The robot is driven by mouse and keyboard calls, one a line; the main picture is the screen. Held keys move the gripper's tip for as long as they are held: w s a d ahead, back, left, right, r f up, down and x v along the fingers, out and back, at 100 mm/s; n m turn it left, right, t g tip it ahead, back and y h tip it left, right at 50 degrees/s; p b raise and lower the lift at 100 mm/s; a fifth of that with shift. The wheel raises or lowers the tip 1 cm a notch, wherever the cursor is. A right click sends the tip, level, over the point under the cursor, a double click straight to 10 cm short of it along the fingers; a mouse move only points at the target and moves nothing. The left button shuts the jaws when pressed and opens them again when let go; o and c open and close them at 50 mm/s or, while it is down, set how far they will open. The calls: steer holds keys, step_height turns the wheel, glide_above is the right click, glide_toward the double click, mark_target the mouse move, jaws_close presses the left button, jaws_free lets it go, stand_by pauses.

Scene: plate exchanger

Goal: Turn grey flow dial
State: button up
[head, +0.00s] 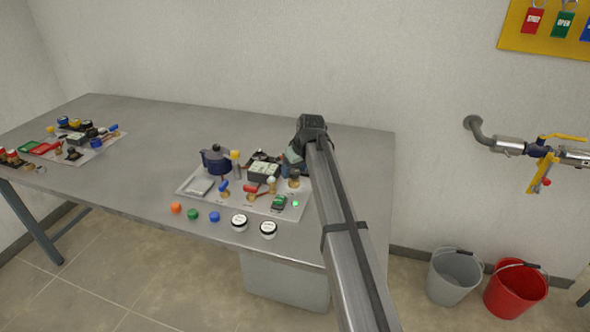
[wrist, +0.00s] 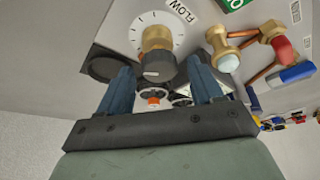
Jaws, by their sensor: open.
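The grey flow dial (wrist: 157,72) has a grey cap on a brass body, over a white round scale (wrist: 141,27) beside a FLOW label (wrist: 182,10). In the head view the dial (head: 293,181) stands at the right side of the grey board (head: 262,206), just below my gripper (head: 293,160). In the wrist view my gripper (wrist: 159,66) is open, with its blue fingers to either side of the dial in the picture. Gaps show between the fingers and the dial. I cannot tell how deep the fingertips reach.
A pale-capped brass valve (wrist: 223,60) stands close to the right finger; red-handled (wrist: 275,40) and blue-handled (wrist: 295,72) valves lie beyond. A dark blue pot (head: 215,159) stands at the board's back left. Loose caps and two white-topped round pieces (head: 239,222) line the table's front edge.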

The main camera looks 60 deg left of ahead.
steer(key=v, duration=1.3)
steer(key=shift+d+r, duration=0.15)
steer(key=shift+r, duration=0.1)
steer(key=shift+w, duration=0.1)
